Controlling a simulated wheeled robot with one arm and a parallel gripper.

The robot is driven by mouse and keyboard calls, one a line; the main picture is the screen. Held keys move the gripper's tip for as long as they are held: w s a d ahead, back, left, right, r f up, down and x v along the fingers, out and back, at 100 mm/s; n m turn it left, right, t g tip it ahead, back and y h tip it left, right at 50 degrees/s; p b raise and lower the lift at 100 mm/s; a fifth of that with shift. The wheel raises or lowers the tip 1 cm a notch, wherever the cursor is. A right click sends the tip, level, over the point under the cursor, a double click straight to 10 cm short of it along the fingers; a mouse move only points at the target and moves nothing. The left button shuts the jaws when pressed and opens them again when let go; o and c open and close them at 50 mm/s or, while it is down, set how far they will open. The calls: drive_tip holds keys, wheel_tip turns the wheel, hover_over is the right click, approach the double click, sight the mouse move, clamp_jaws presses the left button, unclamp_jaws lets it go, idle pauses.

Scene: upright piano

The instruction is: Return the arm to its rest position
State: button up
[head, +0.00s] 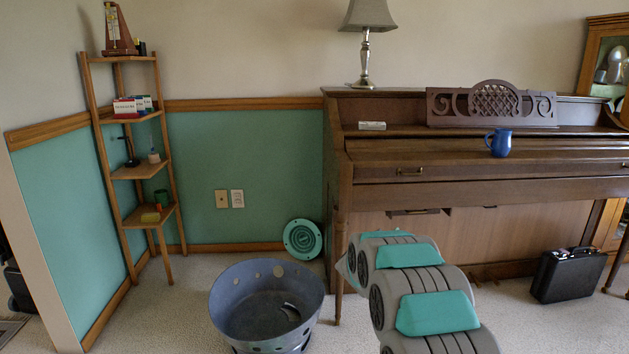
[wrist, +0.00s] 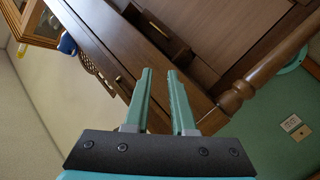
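My arm (head: 420,295), grey with teal panels, rises from the bottom of the head view in front of the piano (head: 440,170). My gripper is not seen in the head view. In the wrist view my gripper (wrist: 159,74) has two teal fingers with a clear gap between them. Nothing is held between them. The piano (wrist: 225,45) shows tilted beyond the fingers, with its dark turned leg (wrist: 272,70) to the right. I cannot tell how far the fingertips are from it.
A blue-grey metal tub (head: 265,300) stands on the carpet left of my arm. A corner shelf (head: 140,170) is at left. A blue mug (head: 498,142) and a lamp (head: 365,45) stand on the piano. A black briefcase (head: 567,274) is on the floor at right.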

drive_tip(key=s+a+r+n+g+y, duration=0.1)
drive_tip(key=s+a+r+y, duration=0.2)
drive_tip(key=s+a+y, duration=0.5)
drive_tip(key=s+a+g+y, duration=0.2)
drive_tip(key=s+a+g, duration=0.3)
drive_tip(key=s, duration=0.8)
drive_tip(key=s+d+f+g, duration=0.1)
drive_tip(key=s+g, duration=0.2)
drive_tip(key=s, duration=1.2)
drive_tip(key=s+d+f+m+g+h, duration=0.1)
drive_tip(key=s+d+f+g, duration=0.1)
drive_tip(key=s, duration=1.3)
drive_tip(key=s+d+f+m+g+h, duration=0.1)
drive_tip(key=s+g, duration=0.3)
drive_tip(key=s, duration=1.1)
drive_tip(key=shift+s+d+f+g, duration=0.15)
drive_tip(key=shift+s+d+g, duration=0.05)
drive_tip(key=shift+d+g, duration=0.2)
